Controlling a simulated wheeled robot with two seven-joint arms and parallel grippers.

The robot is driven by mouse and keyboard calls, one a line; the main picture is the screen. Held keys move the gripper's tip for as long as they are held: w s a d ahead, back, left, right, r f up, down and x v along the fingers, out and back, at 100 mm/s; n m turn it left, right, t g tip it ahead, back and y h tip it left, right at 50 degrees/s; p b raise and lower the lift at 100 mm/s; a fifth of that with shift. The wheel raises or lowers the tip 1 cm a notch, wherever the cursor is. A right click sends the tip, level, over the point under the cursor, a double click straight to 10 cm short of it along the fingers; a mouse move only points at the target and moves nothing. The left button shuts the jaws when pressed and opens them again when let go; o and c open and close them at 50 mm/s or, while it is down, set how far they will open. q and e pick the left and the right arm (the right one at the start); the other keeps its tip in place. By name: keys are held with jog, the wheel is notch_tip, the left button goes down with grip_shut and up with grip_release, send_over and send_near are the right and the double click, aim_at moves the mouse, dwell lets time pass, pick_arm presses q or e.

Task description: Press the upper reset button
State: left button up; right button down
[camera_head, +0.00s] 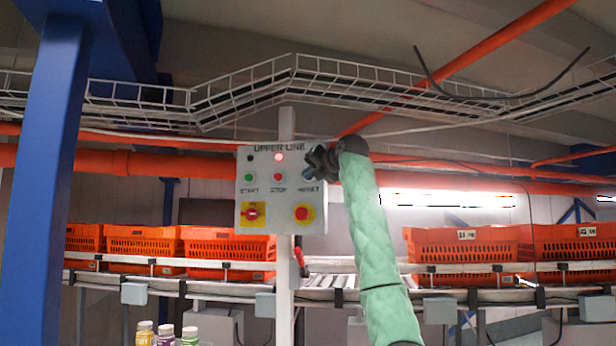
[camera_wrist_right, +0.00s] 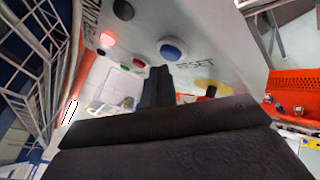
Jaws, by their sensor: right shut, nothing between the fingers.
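The grey control panel (camera_head: 265,215) labelled UPPER LINE is mounted on a white post. The blue reset button (camera_wrist_right: 173,50) shows in the right wrist view beside the word RESET. In the head view my right gripper (camera_head: 315,163) is in front of the panel's upper right and covers most of that button. The wrist view shows my right gripper (camera_wrist_right: 157,72) shut and empty, its tips just below the button in the picture. I cannot tell whether they touch it. My left gripper is not in view.
The panel also has a green start button (camera_head: 249,178), a red stop button (camera_head: 278,177), a lit red lamp (camera_head: 279,157), a rotary switch (camera_head: 252,214) and a red emergency knob (camera_head: 303,213). Orange totes (camera_head: 228,248) stand on the conveyor behind. A blue column (camera_head: 58,170) rises at left.

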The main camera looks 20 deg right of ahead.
jog(key=shift+w+d, duration=0.15)
jog(key=shift+w+d+p, duration=0.15)
jog(key=shift+w+p, duration=0.25)
jog(key=shift+p, duration=0.15)
dwell(0.8)
jog(key=shift+s, duration=0.1)
dwell(0.3)
jog(key=shift+s+a+b, duration=0.35)
jog(key=shift+s+b, duration=0.1)
jog(key=shift+s, duration=0.25)
